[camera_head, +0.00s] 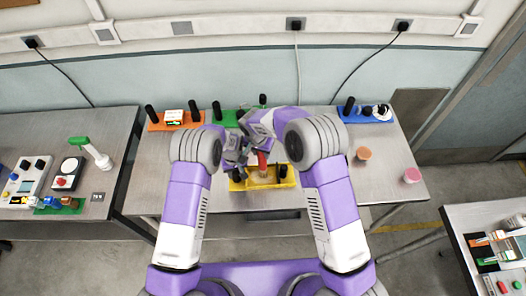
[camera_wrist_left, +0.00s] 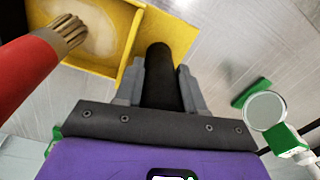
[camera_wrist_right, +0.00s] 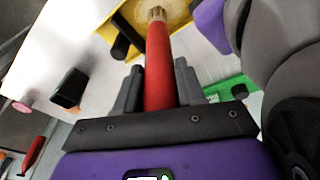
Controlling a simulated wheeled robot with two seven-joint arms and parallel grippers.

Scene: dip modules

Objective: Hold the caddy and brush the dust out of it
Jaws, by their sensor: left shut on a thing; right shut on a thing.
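The yellow caddy (camera_head: 262,184) sits near the front middle of the table, with black upright handles at its ends. My left gripper (camera_wrist_left: 160,84) is shut on the caddy's black handle (camera_wrist_left: 161,60) at one end. A compartment of the caddy with a pale dust patch (camera_wrist_left: 98,22) shows in the left wrist view. My right gripper (camera_wrist_right: 158,85) is shut on the red handle of the brush (camera_wrist_right: 158,60). The brush's tan bristles (camera_wrist_left: 66,32) point down into the dusty compartment; I cannot tell whether they touch its floor. My arms hide part of the caddy's surroundings.
An orange caddy (camera_head: 182,127), a green caddy (camera_head: 225,121) and a blue caddy (camera_head: 369,117) stand along the back of the table. An orange round piece (camera_head: 364,153) and a pink one (camera_head: 411,175) lie at the right. The table's front left is clear.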

